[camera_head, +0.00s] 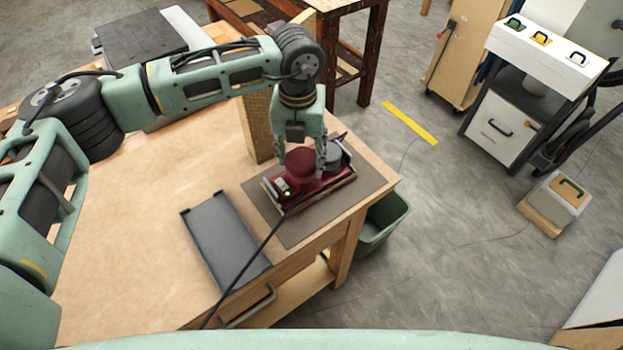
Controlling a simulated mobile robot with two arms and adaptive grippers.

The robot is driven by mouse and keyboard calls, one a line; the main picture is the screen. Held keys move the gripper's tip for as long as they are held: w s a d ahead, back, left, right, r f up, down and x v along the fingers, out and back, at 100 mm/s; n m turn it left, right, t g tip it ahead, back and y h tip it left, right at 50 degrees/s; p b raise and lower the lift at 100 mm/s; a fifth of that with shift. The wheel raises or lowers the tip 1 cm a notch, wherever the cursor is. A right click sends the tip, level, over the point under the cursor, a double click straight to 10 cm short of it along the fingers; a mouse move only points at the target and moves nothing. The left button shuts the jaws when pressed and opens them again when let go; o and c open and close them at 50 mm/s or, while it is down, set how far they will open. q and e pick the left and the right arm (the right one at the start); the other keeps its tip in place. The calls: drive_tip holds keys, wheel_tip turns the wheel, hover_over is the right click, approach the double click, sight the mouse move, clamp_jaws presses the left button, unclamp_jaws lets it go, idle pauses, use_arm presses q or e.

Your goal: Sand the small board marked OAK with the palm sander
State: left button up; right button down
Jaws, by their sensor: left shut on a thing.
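The dark red palm sander (303,183) sits on a small wooden board (338,187) near the right corner of the workbench. My left gripper (302,163) points down from above and is shut on the sander, with a finger on each side of its body. A green light shows on the sander. Only thin edges of the board show beneath the sander, and any marking on it is hidden. The board lies on a dark grey mat (300,232). My right gripper is not in view.
A black cord runs from the sander over the bench's (140,215) front edge. A shallow grey tray (223,238) lies left of the mat. A wooden post (257,125) stands close behind the sander. A green bin (382,222) is below the bench's right side.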

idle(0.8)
use_arm(q)
drive_tip(key=shift+w+d, duration=0.1)
drive_tip(key=shift+w+d+b, duration=0.4)
drive_tip(key=shift+d+b, duration=0.15)
drive_tip(key=shift+w+d+r, duration=0.1)
drive_tip(key=shift+d, duration=0.1)
drive_tip(key=shift+a, duration=0.3)
drive_tip(key=shift+s+a, duration=0.4)
drive_tip(key=shift+s, duration=0.05)
drive_tip(key=shift+s+a, duration=0.25)
drive_tip(key=shift+a, duration=0.05)
drive_tip(key=shift+w+d+b, duration=0.15)
drive_tip(key=shift+d+b, duration=0.05)
drive_tip(key=shift+b, duration=0.15)
idle(0.5)
drive_tip(key=shift+w+d, duration=0.35)
drive_tip(key=shift+d, duration=0.15)
